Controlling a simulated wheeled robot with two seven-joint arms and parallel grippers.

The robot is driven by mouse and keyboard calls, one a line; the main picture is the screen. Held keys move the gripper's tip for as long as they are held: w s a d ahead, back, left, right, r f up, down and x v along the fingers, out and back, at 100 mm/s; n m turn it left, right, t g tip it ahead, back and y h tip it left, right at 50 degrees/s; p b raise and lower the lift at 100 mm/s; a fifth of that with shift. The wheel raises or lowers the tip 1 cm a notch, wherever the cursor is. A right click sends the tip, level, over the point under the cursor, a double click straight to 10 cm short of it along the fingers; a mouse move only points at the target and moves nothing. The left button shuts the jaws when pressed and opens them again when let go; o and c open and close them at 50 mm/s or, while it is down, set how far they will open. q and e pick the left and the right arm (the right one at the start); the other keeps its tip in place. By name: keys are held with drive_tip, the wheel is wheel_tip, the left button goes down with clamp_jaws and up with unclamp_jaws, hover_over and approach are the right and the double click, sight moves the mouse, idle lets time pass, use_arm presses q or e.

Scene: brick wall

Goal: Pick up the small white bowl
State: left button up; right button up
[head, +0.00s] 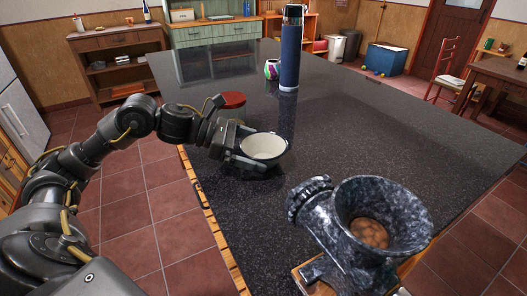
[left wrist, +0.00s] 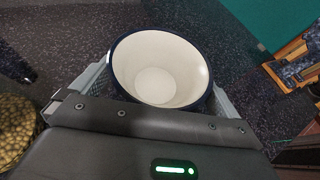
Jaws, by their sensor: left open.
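The small white bowl (head: 264,146) has a dark rim and stands upright by the left edge of the dark speckled table. My left gripper (head: 256,154) is open, low at the table, with its fingers on either side of the bowl. In the left wrist view, the bowl (left wrist: 160,72) lies between the two spread fingers, its white inside empty. The palm hides its near lower side, and I cannot tell whether the fingers touch it. My right gripper is not in view.
A dark marbled grinder-like vessel (head: 330,222) holding brown round things stands at the near right. A red round object (head: 233,99) lies beyond my left gripper. A tall blue bottle (head: 290,55) and a colourful cup (head: 271,69) stand farther back. The table's right side is clear.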

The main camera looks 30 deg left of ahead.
sight(258, 158)
use_arm(q)
drive_tip(key=c, duration=1.1)
drive_tip(key=shift+o, duration=0.2)
drive_tip(key=shift+r, duration=0.5)
drive_tip(key=r, duration=0.2)
drive_tip(key=w+r, duration=0.1)
drive_tip(key=r, duration=0.1)
drive_tip(key=shift+w, duration=0.15)
drive_tip(key=w+r, duration=0.8)
drive_tip(key=w, duration=0.4)
drive_tip(key=shift+w+d+p, duration=0.2)
drive_tip(key=shift+w+p, duration=0.1)
drive_tip(key=shift+w, duration=0.1)
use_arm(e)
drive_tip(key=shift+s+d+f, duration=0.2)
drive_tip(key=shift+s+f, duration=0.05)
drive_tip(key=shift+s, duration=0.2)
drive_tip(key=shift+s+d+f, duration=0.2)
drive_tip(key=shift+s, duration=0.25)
